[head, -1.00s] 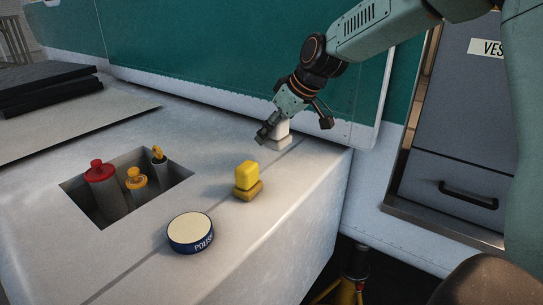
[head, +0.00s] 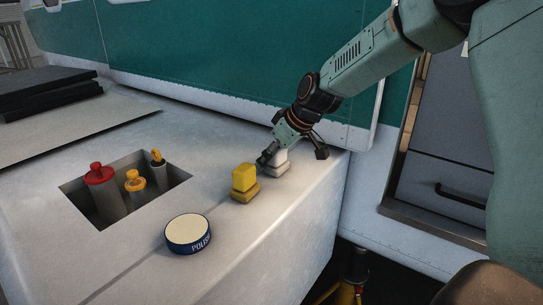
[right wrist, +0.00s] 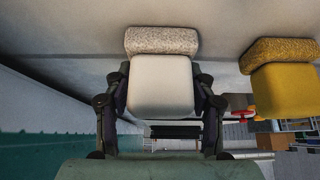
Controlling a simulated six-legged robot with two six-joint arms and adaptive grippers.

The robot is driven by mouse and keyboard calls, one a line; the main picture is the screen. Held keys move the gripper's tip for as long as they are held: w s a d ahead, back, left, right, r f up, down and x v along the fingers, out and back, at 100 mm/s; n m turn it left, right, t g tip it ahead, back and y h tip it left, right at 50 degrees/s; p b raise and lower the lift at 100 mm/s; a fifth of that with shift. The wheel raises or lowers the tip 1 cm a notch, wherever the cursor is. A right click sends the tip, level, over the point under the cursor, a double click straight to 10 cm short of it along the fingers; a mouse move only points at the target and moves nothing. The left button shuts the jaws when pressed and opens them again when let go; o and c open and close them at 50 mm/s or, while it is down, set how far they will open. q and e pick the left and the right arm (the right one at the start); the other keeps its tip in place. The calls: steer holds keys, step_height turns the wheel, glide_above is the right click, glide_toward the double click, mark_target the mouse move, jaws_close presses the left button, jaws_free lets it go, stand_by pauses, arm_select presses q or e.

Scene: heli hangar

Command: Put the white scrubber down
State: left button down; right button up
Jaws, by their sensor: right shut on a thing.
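The white scrubber (head: 279,166) is beside and just behind the yellow scrubber, over the right part of the pale worktop (head: 225,165). My right gripper (head: 290,154) is shut on its white block, one finger on each side. In the right wrist view the white scrubber (right wrist: 161,85) sits between both fingers, its speckled pad facing the worktop. The pad is at or very close to the surface; I cannot tell whether it touches. My left gripper is not in view.
The yellow scrubber (head: 244,182) stands close by on the left. A round polish tin (head: 188,233) is nearer the front. A recess (head: 77,196) holds bottles with red and yellow tops. A green panel (head: 230,60) rises behind. The worktop's right edge is close.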

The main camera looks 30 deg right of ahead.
steer(key=o, duration=0.7)
steer(key=shift+w+a, duration=0.1)
steer(key=shift+o, duration=0.6)
steer(key=shift+w+f, duration=0.1)
steer(key=shift+w, duration=0.05)
steer(key=shift+o, duration=1)
steer(key=shift+d, duration=0.25)
steer(key=shift+s+a, duration=0.1)
steer(key=shift+s, duration=0.1)
steer(key=shift+r+p, duration=0.4)
steer(key=shift+r, duration=0.25)
steer(key=v, duration=1.1)
